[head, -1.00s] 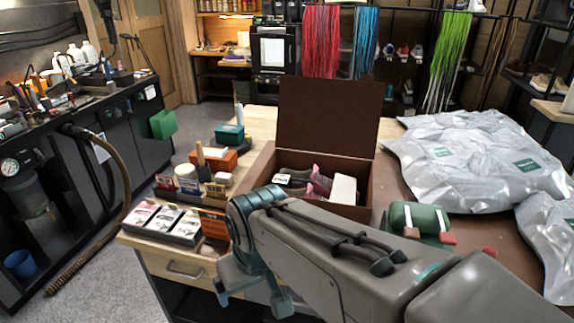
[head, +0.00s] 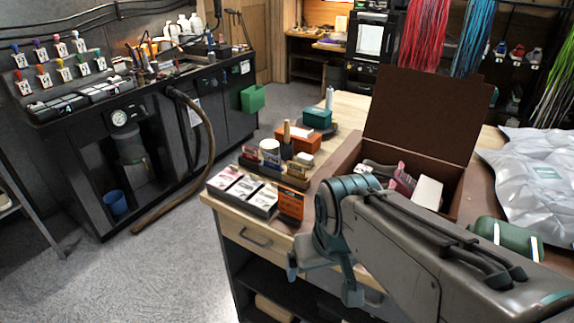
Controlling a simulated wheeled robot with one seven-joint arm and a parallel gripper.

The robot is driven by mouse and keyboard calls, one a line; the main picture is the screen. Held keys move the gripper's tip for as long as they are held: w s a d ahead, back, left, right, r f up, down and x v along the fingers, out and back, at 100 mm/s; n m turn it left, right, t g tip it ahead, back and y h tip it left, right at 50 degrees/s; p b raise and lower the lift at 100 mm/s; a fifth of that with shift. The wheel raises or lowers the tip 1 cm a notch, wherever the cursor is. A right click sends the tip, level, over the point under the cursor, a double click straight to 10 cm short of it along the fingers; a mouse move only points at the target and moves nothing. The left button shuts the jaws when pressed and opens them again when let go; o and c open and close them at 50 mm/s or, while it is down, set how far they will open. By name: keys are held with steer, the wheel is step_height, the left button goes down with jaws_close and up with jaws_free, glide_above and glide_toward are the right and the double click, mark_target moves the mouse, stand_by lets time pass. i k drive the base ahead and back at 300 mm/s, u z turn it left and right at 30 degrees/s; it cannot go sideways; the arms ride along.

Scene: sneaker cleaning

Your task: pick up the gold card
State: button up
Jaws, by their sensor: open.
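A small card rack (head: 274,172) stands on the workbench, with several small coloured cards upright in it. The card at its right end looks yellow-gold, and I take it for the gold card (head: 297,170); it is small, and its print cannot be read. My gripper (head: 322,284) hangs at the end of my arm, below and right of the rack in the picture, by the bench's front edge. Its two fingers are apart, with nothing seen between them. It is clear of the rack and the card.
A tray of small boxes (head: 243,191) and an orange box (head: 291,204) stand in front of the rack. Behind it are an orange container (head: 300,139) and a teal box (head: 317,117). An open brown box (head: 420,110) stands to the right. The floor at left is clear.

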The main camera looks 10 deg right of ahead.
mark_target(295, 170)
steer(key=u, duration=1.7)
steer(key=i, duration=1.6)
steer(key=z, duration=3.3)
steer(key=i, duration=0.5)
steer(key=u, duration=0.1)
